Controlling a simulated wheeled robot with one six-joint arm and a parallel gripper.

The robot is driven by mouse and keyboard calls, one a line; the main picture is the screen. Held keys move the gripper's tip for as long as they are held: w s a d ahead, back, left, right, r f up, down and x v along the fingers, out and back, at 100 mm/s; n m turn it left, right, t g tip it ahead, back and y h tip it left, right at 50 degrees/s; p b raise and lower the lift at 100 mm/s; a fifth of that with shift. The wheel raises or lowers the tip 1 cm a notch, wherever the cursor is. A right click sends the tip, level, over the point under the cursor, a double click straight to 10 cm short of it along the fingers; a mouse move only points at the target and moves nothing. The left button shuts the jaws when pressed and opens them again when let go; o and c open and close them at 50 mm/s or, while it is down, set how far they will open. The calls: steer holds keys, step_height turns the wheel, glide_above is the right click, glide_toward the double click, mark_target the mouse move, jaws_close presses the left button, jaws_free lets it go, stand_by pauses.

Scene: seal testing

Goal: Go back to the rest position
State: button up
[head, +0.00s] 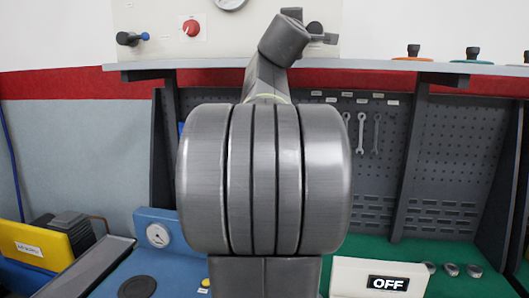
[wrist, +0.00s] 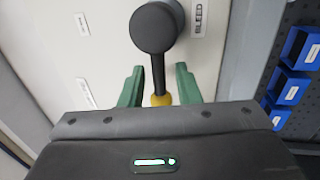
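My gripper (wrist: 159,78) shows in the wrist view with its two green fingers spread apart, open and empty. A black round-knobbed lever (wrist: 153,28) with a dark stem and a yellow base stands on a pale panel marked BLEED. Its stem appears between the fingers, with a gap on each side; I cannot tell how deep the fingers reach around it. In the head view my arm is raised in the middle, its upper end in front of the white panel (head: 245,45). The fingers are not clear there.
A shelf (head: 395,66) crosses above a pegboard with wrenches (head: 361,132). Below are a blue gauge box (head: 158,236), a yellow case (head: 35,246) and an OFF sign (head: 388,283). Blue bins (wrist: 291,87) hang at right.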

steer(key=shift+w+d+r, duration=0.1)
steer(key=shift+w+r, duration=0.05)
steer(key=shift+w, duration=0.5)
steer(key=b+v, duration=0.5)
steer(key=v, duration=0.9)
steer(key=p+x, duration=0.5)
steer(key=x, duration=0.9)
steer(key=shift+r, duration=0.15)
steer(key=shift+w+m, duration=0.1)
steer(key=shift+m, duration=0.2)
steer(key=shift+r+m+h, duration=0.15)
steer(key=shift+r+m, duration=0.05)
steer(key=shift+m, duration=0.45)
steer(key=shift+r+m+h, duration=0.15)
steer(key=shift+r+m, duration=0.05)
steer(key=shift+m, duration=0.45)
steer(key=shift+d, duration=0.1)
